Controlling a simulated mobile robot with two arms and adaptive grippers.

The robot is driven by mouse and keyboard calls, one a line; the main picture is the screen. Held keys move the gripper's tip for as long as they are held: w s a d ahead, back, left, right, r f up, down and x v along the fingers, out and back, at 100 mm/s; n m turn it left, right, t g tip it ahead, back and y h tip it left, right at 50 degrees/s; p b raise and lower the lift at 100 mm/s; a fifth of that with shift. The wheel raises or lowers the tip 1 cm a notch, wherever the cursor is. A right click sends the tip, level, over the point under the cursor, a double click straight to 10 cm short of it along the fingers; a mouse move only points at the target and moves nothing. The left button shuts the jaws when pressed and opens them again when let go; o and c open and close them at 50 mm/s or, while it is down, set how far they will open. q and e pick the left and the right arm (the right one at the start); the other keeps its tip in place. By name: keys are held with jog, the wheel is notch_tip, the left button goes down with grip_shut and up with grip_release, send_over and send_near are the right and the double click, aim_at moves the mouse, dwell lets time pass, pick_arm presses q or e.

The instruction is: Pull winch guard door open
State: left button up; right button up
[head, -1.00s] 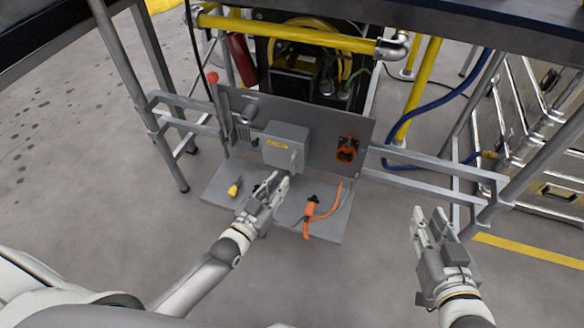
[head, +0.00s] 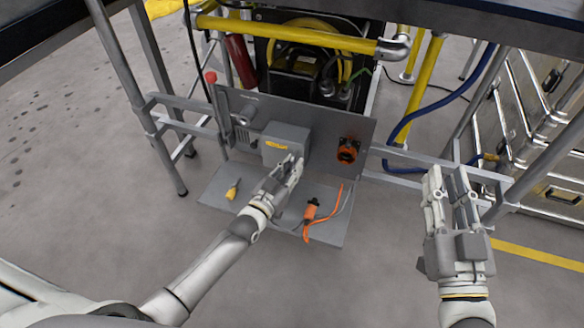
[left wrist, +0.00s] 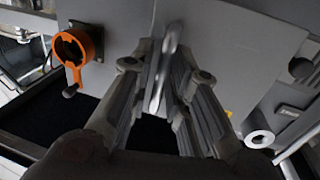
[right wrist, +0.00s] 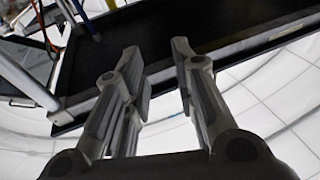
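The winch guard door is the grey box-like cover (head: 284,138) with a yellow label, on the grey panel under the frame in the head view. My left gripper (head: 293,162) is at its lower right front and hides part of it. In the left wrist view, a light metal handle (left wrist: 170,48) stands between the fingers of my left gripper (left wrist: 166,75). The fingers look apart on either side of it; contact cannot be made out. My right gripper (head: 450,178) is open and empty at the right; it also shows in the right wrist view (right wrist: 157,75).
An orange socket ring (head: 348,150) is right of the cover; it shows in the left wrist view (left wrist: 92,45). An orange tool (head: 312,209) and a yellow one (head: 233,189) lie on the lower plate (head: 275,207). Grey rails (head: 425,160) and metal cases (head: 540,110) are at right.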

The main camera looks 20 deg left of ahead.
pick_arm(q)
grip_shut()
jog(key=shift+s+a, duration=0.1)
jog(key=shift+s, duration=0.05)
pick_arm(e)
jog(key=shift+r, duration=0.1)
